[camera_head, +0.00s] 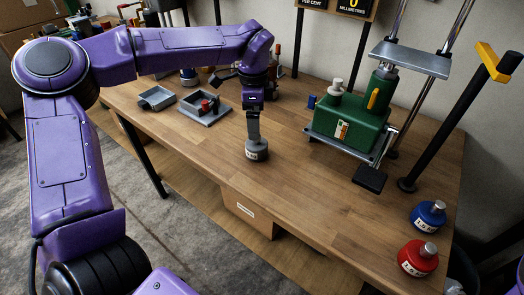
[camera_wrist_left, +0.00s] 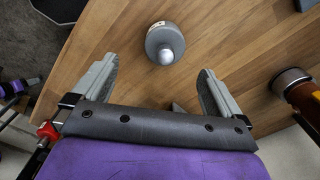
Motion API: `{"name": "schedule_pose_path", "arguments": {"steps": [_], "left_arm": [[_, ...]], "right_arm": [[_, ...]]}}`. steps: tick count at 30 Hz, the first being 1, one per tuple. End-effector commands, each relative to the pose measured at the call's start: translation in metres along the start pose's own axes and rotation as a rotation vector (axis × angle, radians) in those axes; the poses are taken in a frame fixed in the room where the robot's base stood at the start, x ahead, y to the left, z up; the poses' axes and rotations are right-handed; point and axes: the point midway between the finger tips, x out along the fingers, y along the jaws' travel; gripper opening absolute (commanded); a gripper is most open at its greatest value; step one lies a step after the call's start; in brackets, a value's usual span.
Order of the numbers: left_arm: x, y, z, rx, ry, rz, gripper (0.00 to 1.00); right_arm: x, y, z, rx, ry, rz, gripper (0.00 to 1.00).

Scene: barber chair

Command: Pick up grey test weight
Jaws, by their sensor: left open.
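The grey test weight (camera_head: 257,152), a squat round body with a pale label and a knob on top, stands upright on the wooden workbench (camera_head: 215,160). My left gripper (camera_head: 253,136) reaches down from above and appears directly over the weight, hiding part of its top. In the left wrist view, the weight (camera_wrist_left: 160,50) sits just ahead of the open fingers of my left gripper (camera_wrist_left: 158,70), roughly midway between them, with its knob facing the camera. Both fingers are apart from it and hold nothing. My right gripper is not in view.
A blue weight (camera_head: 428,215) and a red weight (camera_head: 417,259) stand at the right front. A green machine (camera_head: 345,128) stands to the right, beside a black post with a yellow top (camera_head: 440,120). Grey trays (camera_head: 205,109) lie to the left. Bare bench surrounds the grey weight.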

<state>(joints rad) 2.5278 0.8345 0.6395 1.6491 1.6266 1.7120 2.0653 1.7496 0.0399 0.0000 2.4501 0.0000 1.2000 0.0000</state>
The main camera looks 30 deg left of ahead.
Motion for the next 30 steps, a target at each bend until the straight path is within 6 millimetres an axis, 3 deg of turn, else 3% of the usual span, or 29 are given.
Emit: {"name": "schedule_pose_path", "arguments": {"steps": [3,21,29,30], "left_arm": [[0.014,0.0,0.0,0.002,-0.002,0.001,1.0],[0.107,-0.004,0.001,0.003,-0.004,0.001,1.0],[0.114,-0.004,0.001,0.003,-0.002,-0.001,1.0],[0.114,-0.004,0.001,0.003,-0.002,-0.001,0.94]], "right_arm": [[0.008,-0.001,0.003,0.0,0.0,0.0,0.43],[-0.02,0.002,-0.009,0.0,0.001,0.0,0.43],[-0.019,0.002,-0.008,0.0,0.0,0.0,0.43],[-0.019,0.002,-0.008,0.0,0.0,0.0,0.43]]}}
